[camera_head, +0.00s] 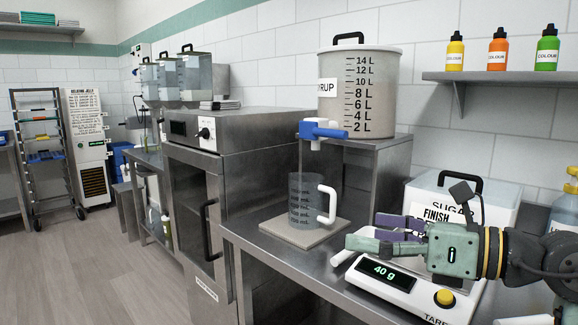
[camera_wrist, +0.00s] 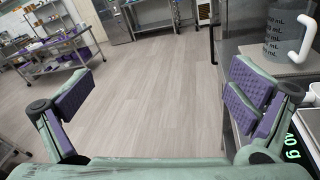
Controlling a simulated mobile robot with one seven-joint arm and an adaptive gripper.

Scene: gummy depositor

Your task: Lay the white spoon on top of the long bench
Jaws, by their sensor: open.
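My gripper (camera_head: 380,236) is open over the left part of the white scale (camera_head: 400,296), which reads 40 g. In the wrist view my gripper (camera_wrist: 165,92) has its fingers wide apart with nothing between them, and the floor beyond. A small white rounded end (camera_head: 344,257) shows at the scale's left edge, below my fingers; it may be part of the white spoon, but I cannot tell. No whole spoon is visible. The steel bench (camera_head: 312,264) runs along the wall under the scale; I cannot tell whether it is the long bench.
A clear measuring jug (camera_head: 302,205) with a white handle stands on a pale board (camera_head: 280,233) under the blue tap (camera_head: 322,131) of the syrup tank (camera_head: 365,85). A sugar tub (camera_head: 425,190) stands behind the scale. Little bench top is bare between board and scale.

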